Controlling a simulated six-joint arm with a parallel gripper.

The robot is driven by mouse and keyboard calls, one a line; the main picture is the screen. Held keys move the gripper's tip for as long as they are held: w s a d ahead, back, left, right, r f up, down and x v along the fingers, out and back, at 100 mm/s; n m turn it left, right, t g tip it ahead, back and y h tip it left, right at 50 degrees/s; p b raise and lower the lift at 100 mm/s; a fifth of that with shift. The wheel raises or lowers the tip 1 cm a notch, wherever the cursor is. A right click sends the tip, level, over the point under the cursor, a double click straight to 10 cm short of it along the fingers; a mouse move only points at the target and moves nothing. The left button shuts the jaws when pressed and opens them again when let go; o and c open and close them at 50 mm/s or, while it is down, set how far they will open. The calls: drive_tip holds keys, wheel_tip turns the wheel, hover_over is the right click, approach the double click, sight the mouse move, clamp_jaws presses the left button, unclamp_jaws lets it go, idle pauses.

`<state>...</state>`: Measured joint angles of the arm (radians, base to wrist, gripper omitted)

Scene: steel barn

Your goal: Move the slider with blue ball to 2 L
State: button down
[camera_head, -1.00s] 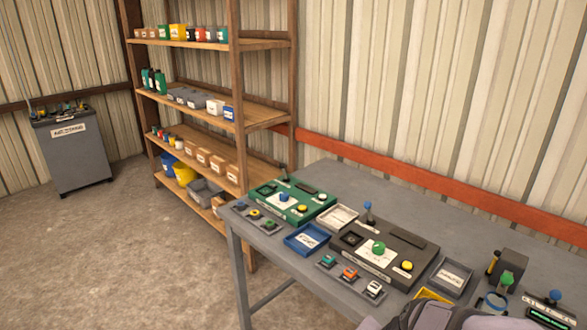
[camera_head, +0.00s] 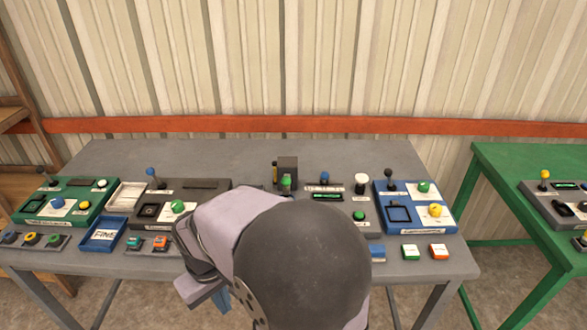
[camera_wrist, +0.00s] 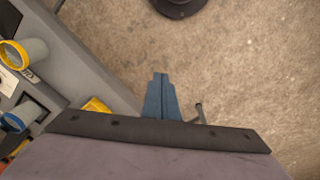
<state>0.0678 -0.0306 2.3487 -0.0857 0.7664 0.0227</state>
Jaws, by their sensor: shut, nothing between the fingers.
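A blue ball (camera_head: 324,176) stands on a small dark unit with a green display (camera_head: 327,196), at the middle of the grey table in the head view. It looks like the slider, but its scale and the 2 L mark are too small to read. Another blue ball (camera_head: 151,172) stands on a dark panel to the left, and a blue knob (camera_head: 57,203) sits on a green panel. My gripper (camera_wrist: 160,78) shows in the wrist view with its blue fingers together and empty. It points down over the concrete floor, beside the table's edge, apart from the slider.
My arm hides the table's middle front in the head view. A blue panel (camera_head: 416,218) stands right of the slider unit, a dark block (camera_head: 287,168) left of it. A green table (camera_head: 487,180) stands at the right. The grey table's back strip (camera_head: 240,155) is clear.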

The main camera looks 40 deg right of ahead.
drive_tip(key=w+d+r+m+h+b, duration=0.1)
drive_tip(key=w+d+r+h+b, duration=0.15)
drive_tip(key=w+d, duration=0.55)
drive_tip(key=w+d+r+m+t+h+b, duration=0.1)
drive_tip(key=w+d+r+m, duration=0.3)
drive_tip(key=d, duration=0.7)
drive_tip(key=w+d+r+n+h+b, duration=0.1)
drive_tip(key=w+d+h, duration=0.1)
drive_tip(key=w+d, duration=0.65)
drive_tip(key=s+d+m+g+h+b, duration=0.15)
drive_tip(key=s+d+m, duration=0.25)
drive_tip(key=d, duration=0.9)
drive_tip(key=shift+t, duration=0.25)
drive_tip(key=shift+p+x, duration=1.25)
drive_tip(key=shift+x, duration=3.65)
drive_tip(key=shift+s+d+b, duration=0.35)
drive_tip(key=shift+s+d, duration=1.5)
drive_tip(key=shift+r, duration=0.1)
